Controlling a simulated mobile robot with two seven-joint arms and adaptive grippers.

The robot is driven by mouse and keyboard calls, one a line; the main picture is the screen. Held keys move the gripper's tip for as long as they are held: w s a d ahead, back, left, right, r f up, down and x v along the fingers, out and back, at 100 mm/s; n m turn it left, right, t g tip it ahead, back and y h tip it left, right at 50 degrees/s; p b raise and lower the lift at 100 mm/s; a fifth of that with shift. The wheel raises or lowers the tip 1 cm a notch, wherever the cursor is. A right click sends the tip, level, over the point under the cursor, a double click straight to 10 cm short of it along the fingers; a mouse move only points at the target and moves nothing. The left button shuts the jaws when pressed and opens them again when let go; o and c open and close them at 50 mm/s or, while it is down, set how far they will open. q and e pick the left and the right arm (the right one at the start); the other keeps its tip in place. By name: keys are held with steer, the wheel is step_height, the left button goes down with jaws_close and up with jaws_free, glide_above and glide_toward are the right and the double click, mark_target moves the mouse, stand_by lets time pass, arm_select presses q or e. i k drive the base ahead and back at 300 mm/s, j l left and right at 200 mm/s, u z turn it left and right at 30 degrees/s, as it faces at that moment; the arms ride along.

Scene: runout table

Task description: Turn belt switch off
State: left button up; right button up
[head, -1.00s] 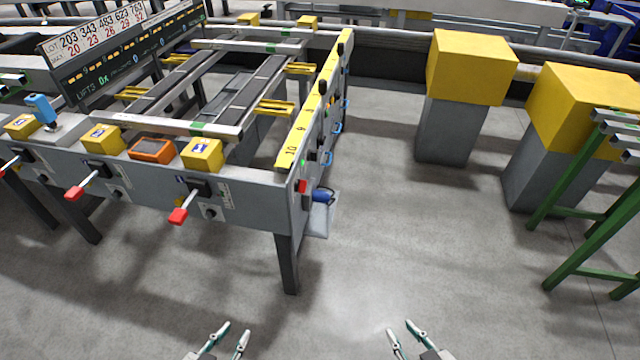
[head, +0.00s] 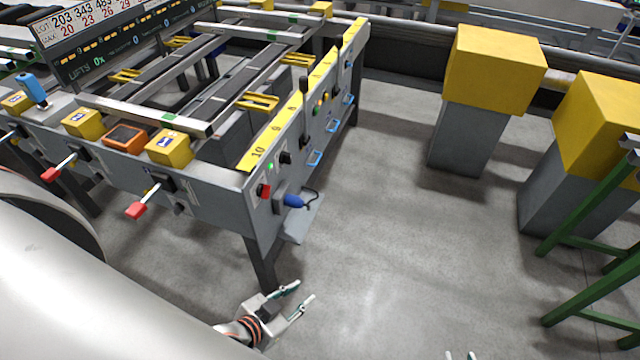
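The runout table's end panel (head: 252,210) faces right and carries several controls. Near its front corner are a red button (head: 263,190), a small green light (head: 270,167) and a black knob (head: 285,157). More black knobs and small coloured lights sit further back along it. Which control is the belt switch I cannot tell; no label is readable. My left gripper (head: 305,291) is open and empty, low in front of the table's corner leg, apart from the panel. My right gripper (head: 460,355) shows only its separated fingertips at the bottom edge.
A blue plug-like handle (head: 293,201) with a dark cable and several blue loop handles (head: 315,158) stick out from the panel. Red-tipped levers (head: 136,210) line the front. Yellow-topped grey blocks (head: 492,70) and a green frame (head: 590,215) stand right. The floor between is clear.

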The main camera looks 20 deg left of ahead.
mark_target(263, 191)
steer(key=i+l+z, duration=0.3)
steer(key=i, duration=0.2)
steer(key=i+l+z, duration=0.25)
steer(key=i, duration=0.25)
steer(key=i+u, duration=0.75)
steer(key=i+l+u, duration=0.15)
steer(key=u, duration=0.25)
steer(key=i+l+u, duration=0.15)
steer(key=u, duration=0.25)
steer(key=i+l+u, duration=0.25)
steer(key=u, duration=0.2)
steer(key=i+l+u, duration=0.2)
steer(key=u, duration=0.2)
steer(key=i+l+u, duration=0.1)
steer(key=l+u, duration=1)
steer(key=l, duration=0.15)
steer(key=l+u, duration=0.3)
